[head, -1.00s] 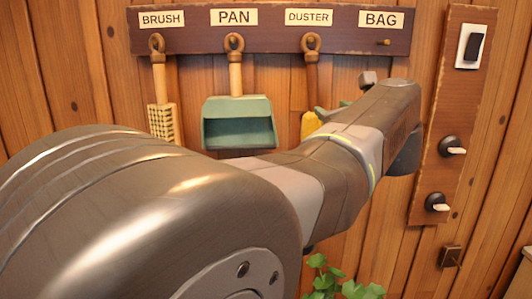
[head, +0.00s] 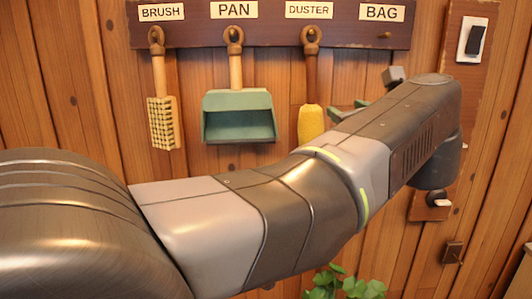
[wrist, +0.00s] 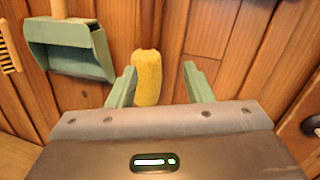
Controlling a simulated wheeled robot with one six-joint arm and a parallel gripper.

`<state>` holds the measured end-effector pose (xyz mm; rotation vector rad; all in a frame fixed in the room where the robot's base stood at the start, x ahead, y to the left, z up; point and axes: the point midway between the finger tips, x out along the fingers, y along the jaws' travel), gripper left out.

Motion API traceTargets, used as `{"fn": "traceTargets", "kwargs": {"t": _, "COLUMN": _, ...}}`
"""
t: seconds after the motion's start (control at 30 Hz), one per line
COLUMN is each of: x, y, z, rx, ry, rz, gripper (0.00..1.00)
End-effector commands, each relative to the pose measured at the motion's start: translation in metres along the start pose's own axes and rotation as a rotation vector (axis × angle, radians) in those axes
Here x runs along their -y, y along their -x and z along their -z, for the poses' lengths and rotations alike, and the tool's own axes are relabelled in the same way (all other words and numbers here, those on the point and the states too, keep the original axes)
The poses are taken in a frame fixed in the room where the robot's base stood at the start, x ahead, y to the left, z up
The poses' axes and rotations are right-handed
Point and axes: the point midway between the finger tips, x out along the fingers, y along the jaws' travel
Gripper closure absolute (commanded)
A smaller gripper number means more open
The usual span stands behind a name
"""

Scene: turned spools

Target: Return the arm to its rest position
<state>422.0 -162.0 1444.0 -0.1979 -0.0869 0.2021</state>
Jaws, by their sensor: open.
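My arm (head: 290,205) stretches across the head view from lower left to upper right. My gripper (wrist: 160,70) shows two green fingers spread apart in the wrist view, with nothing held between them. The yellow duster (wrist: 147,77) appears beyond and between the fingers, nearer the left one. In the head view the duster (head: 311,125) hangs from its peg, and the green fingers (head: 345,112) show partly to its right. The rest of the gripper is hidden behind my wrist.
A wooden rail (head: 270,32) on the plank wall carries the brush (head: 163,120), the green pan (head: 238,118) and the duster. The BAG peg (head: 384,35) is bare. A switch panel (head: 474,42) is at right, partly covered by my arm. A leafy plant (head: 335,283) stands below.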

Motion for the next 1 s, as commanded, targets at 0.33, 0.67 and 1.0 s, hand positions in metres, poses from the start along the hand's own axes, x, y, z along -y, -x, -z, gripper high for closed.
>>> {"fn": "traceTargets", "kwargs": {"t": 0.33, "x": -0.001, "y": -0.017, "z": -0.002, "rx": 0.000, "ry": -0.002, "rz": -0.005, "gripper": 0.54}}
{"fn": "traceTargets", "kwargs": {"t": 0.67, "x": -0.001, "y": -0.063, "z": -0.002, "rx": 0.000, "ry": -0.003, "rz": -0.006, "gripper": 0.54}}
{"fn": "traceTargets", "kwargs": {"t": 1.0, "x": 0.000, "y": -0.102, "z": -0.001, "rx": 0.000, "ry": -0.001, "rz": -0.002, "gripper": 0.54}}
